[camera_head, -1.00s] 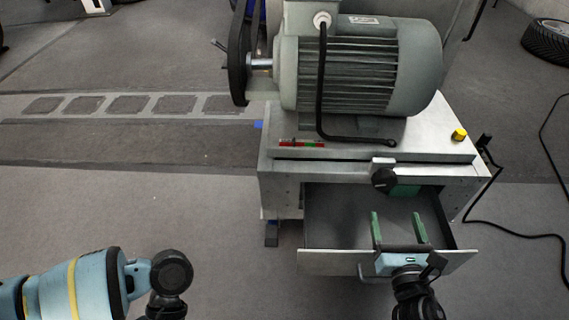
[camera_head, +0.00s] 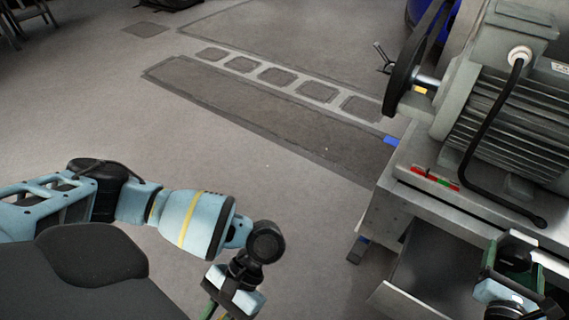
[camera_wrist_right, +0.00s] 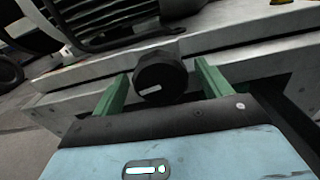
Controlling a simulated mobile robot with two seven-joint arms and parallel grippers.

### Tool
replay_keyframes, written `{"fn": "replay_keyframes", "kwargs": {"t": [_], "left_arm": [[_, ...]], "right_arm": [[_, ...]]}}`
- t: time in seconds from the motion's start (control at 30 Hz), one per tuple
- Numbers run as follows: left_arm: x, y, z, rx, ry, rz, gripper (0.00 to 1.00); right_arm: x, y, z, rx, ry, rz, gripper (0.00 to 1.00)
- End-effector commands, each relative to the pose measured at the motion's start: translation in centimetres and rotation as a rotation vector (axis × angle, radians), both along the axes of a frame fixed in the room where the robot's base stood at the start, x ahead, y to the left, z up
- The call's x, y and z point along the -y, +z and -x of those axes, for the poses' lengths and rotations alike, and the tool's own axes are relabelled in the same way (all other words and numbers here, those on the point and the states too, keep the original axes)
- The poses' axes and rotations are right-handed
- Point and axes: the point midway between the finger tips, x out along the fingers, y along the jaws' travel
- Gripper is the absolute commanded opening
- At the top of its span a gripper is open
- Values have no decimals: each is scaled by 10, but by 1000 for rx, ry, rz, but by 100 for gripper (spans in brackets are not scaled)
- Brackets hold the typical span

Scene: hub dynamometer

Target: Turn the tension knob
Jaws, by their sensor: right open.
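The tension knob (camera_wrist_right: 160,77) is round and black with a white mark, on the front edge of the machine's metal table. In the right wrist view my right gripper (camera_wrist_right: 161,70) is open, with one green finger on each side of the knob. A gap shows beside each finger, and I see no firm contact. In the head view the right gripper (camera_head: 515,262) is at the lower right, and the knob is hard to make out there. My left gripper (camera_head: 232,296) is at the bottom edge, pointing down and partly cut off.
A big grey motor (camera_head: 515,125) with a black cable stands on the table. A pulley wheel (camera_head: 408,75) is left of it. The floor (camera_head: 300,190) left of the machine is clear.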

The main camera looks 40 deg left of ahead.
Motion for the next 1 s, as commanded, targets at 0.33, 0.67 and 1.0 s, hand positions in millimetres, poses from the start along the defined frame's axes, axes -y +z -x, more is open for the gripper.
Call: {"fn": "replay_keyframes", "kwargs": {"t": [0.33,0.67,1.0], "left_arm": [[0,-1,0,-1,0,1,0],[0,-1,0,-1,0,1,0],[0,-2,0,-1,0,1,0]], "right_arm": [[0,0,-7,0,0,0,77],[0,0,-7,0,0,0,43],[0,0,-7,-1,0,-24,32]]}}
